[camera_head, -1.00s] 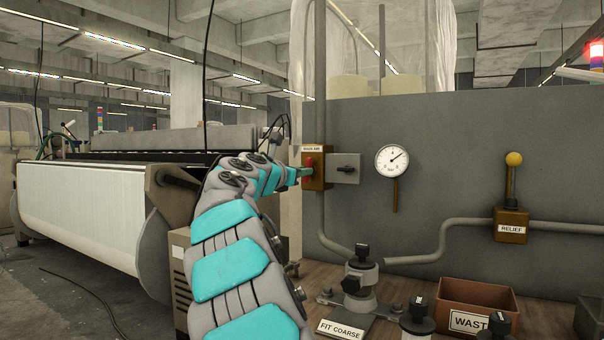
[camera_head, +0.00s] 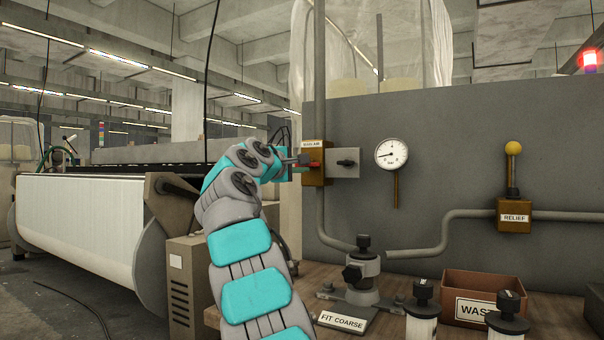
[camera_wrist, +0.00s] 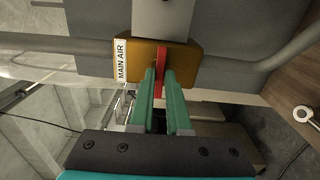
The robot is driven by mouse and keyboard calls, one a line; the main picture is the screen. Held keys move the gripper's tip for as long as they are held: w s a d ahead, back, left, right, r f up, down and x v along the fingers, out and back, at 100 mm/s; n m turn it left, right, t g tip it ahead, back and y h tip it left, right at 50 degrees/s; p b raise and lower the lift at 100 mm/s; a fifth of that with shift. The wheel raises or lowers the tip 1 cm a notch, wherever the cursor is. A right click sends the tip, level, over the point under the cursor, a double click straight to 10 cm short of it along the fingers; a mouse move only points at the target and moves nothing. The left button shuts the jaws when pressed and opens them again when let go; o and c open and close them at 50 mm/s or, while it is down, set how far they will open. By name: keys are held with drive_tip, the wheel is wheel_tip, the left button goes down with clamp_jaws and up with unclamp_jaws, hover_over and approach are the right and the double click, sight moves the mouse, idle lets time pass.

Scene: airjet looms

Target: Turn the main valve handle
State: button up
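The main air valve (camera_head: 315,178) is a bronze box with a "MAIN AIR" label, on the left part of the grey panel. It also shows in the wrist view (camera_wrist: 188,48). Its red handle (camera_wrist: 161,58) stands out from the box face. My gripper (camera_wrist: 160,75) has its two green fingers on either side of the red handle and looks shut on it. In the head view my gripper (camera_head: 296,162) is at the valve's left side, hiding part of the handle. The gauge (camera_head: 391,154) has its needle pointing left.
A grey box with a black knob (camera_head: 346,163) is right of the valve. A yellow-knobbed relief valve (camera_head: 513,170) is farther right. The bench below holds a fitting (camera_head: 362,280), a brown waste bin (camera_head: 483,283) and black-capped parts. A loom (camera_head: 85,225) stands at left.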

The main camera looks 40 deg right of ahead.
drive_tip(key=o, duration=0.5)
drive_tip(key=shift+c, duration=0.2)
drive_tip(key=shift+a, duration=0.1)
drive_tip(key=shift+b+v, duration=0.65)
drive_tip(key=shift+v, duration=2.3)
